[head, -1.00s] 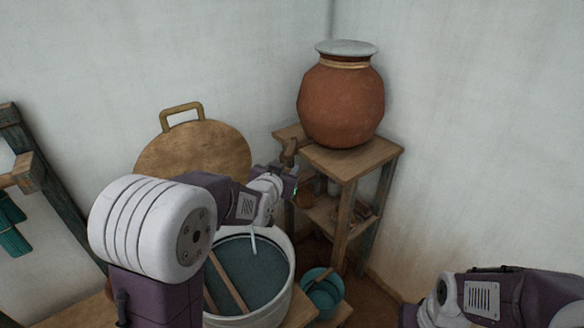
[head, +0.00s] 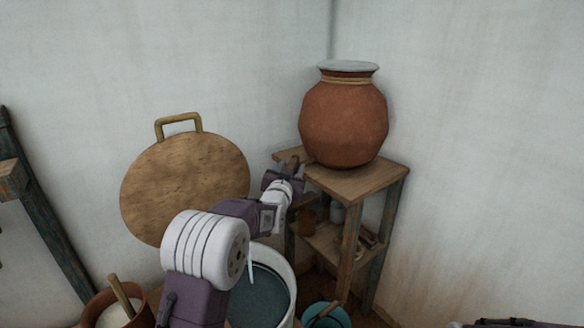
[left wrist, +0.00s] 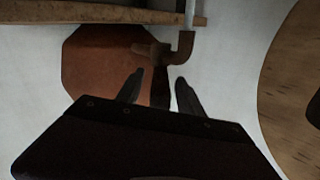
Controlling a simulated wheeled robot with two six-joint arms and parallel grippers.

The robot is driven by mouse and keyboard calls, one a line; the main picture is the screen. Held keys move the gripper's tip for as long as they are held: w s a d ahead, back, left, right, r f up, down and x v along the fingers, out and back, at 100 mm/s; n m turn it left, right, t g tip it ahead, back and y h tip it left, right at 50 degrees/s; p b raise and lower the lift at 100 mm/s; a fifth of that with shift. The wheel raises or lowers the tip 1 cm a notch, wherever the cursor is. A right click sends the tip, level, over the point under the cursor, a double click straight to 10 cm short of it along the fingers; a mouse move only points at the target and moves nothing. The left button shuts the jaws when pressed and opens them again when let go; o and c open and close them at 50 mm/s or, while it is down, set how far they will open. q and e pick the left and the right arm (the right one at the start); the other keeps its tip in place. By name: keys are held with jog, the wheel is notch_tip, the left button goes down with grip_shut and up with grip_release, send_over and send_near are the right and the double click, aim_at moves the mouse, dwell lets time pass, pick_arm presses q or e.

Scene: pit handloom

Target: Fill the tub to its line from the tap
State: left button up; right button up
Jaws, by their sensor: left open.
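The white tub (head: 291,282) stands at the bottom centre of the head view, partly hidden by my left arm. Dark blue-green water (head: 265,298) shows inside; I cannot make out its line. The brown tap (head: 291,162) sticks out from the clay pot (head: 343,120). A thin pale stream (head: 251,265) falls into the tub. My left gripper (head: 284,178) is at the tap, open. In the left wrist view, which looks upside down, its fingers (left wrist: 159,78) stand either side of the tap's brown handle (left wrist: 161,88), and the pale stream (left wrist: 189,14) leaves the spout. My right gripper is out of view.
The pot stands on a wooden stand (head: 358,186) in the corner, with small items on its lower shelf. A round wooden lid (head: 185,185) leans on the wall. A teal bucket (head: 326,316) and a brown pot (head: 103,308) with a stick flank the tub.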

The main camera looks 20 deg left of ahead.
pick_arm(q)
jog(key=shift+w, duration=0.45)
grip_shut()
dwell(1.1)
